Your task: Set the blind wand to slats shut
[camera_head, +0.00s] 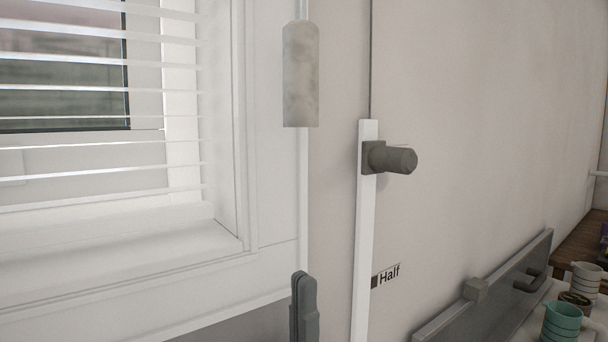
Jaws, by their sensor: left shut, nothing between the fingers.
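The blind (80,88) hangs in the window at left; its thin white slats lie nearly flat, with gaps through which the window shows. A pale mottled cylinder (301,76), which looks like the blind wand's handle, hangs upright from a thin rod beside the window frame. My left gripper (303,280) is at the bottom centre, below the handle and apart from it. Its grey fingers point up and are shut, with nothing between them. My right gripper is not in view.
At lower right are a grey panel (510,290), a teal mug (562,322) and a pale mug (586,278).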

